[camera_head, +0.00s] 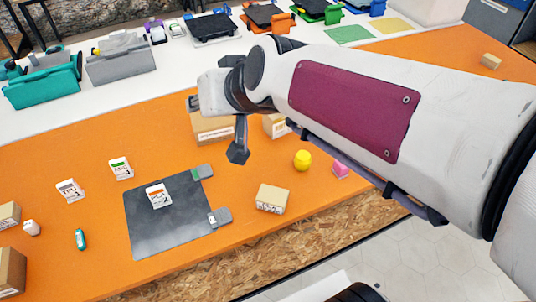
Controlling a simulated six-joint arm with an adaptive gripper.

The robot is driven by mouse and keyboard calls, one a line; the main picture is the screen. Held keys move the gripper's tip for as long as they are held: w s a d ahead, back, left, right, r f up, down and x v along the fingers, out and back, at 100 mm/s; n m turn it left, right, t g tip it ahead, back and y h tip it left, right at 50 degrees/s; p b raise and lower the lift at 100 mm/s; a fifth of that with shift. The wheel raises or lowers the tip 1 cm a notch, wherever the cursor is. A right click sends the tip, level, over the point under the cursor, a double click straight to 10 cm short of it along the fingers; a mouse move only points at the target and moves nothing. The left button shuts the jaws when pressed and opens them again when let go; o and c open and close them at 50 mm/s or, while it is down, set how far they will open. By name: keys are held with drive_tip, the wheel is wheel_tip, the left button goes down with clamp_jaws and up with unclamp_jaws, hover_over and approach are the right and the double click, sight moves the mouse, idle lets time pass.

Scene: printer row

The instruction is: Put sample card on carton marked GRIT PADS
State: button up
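Three white printed cards could be the sample card; I cannot tell which. One with an orange mark (158,197) is on the dark grey plate (150,235), one with a green mark (121,168) lies behind it, and one with a red mark (70,190) is farther left. Of several cartons, a tan one with a white label (272,198) is right of the plate; two more, a larger (213,130) and a smaller (276,127), are partly hidden behind my gripper. No GRIT PADS label is readable. My gripper (238,150) hangs above the table; one dark finger shows clearly, with no card visible at it.
A green-white tube (80,239) and small boxes (8,215) are at left. Printers and bins line the white back surface. My arm covers much of the right side.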

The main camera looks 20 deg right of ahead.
drive_tip(key=s+d+f+g+h, duration=0.1)
drive_tip(key=s+d+f+g, duration=0.1)
drive_tip(key=s, duration=0.7)
drive_tip(key=s+d+f+n+g+h, duration=0.1)
drive_tip(key=s+d+f, duration=0.3)
drive_tip(key=s, duration=0.6)
drive_tip(key=shift+s+d+f+g+h, duration=0.2)
drive_tip(key=shift+f+g+h, duration=0.1)
drive_tip(key=shift+f+g, duration=0.35)
